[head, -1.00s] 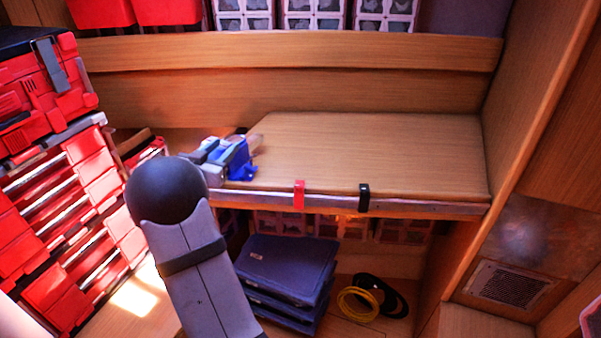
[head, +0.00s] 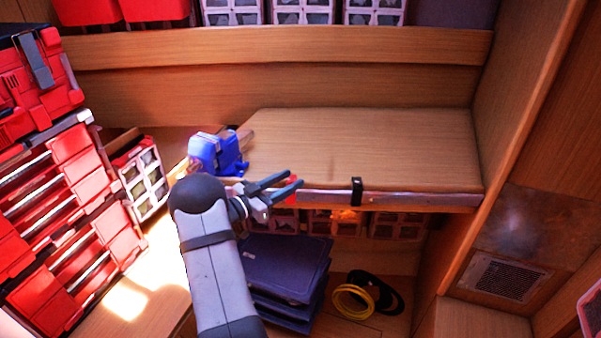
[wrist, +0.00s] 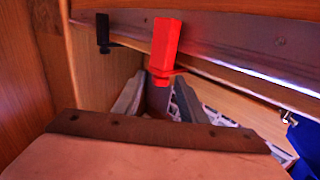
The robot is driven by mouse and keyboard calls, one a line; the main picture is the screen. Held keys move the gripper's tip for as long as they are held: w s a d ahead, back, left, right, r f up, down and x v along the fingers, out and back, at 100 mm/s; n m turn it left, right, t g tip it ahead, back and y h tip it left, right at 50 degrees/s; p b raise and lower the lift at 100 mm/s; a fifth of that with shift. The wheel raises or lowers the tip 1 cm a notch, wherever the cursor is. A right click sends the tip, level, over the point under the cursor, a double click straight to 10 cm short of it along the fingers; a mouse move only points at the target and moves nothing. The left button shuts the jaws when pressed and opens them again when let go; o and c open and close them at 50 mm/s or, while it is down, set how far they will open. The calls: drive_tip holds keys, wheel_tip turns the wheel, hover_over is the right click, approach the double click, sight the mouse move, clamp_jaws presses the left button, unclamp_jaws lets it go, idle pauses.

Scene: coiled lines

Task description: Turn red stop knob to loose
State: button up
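The red stop knob (head: 291,200) is on the metal strip along the front edge of the wooden bench; in the head view my fingers partly hide it. In the wrist view the red stop knob (wrist: 165,45) hangs upright from the strip, its lower end in line with the gap between my fingertips. My gripper (head: 295,179) is open and empty at the bench edge, beside the knob. In the wrist view my gripper (wrist: 158,85) shows two spread fingers; I cannot tell whether they touch the knob.
A black knob (head: 357,190) is on the same strip to the right; it also shows in the wrist view (wrist: 103,32). A blue vise (head: 217,152) stands at the bench's left end. Dark blue cases (head: 285,265) and coiled yellow line (head: 350,300) lie below. The bench top is clear.

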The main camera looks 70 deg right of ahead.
drive_tip(key=shift+p+x, duration=0.95)
drive_tip(key=shift+x, duration=1.6)
clamp_jaws()
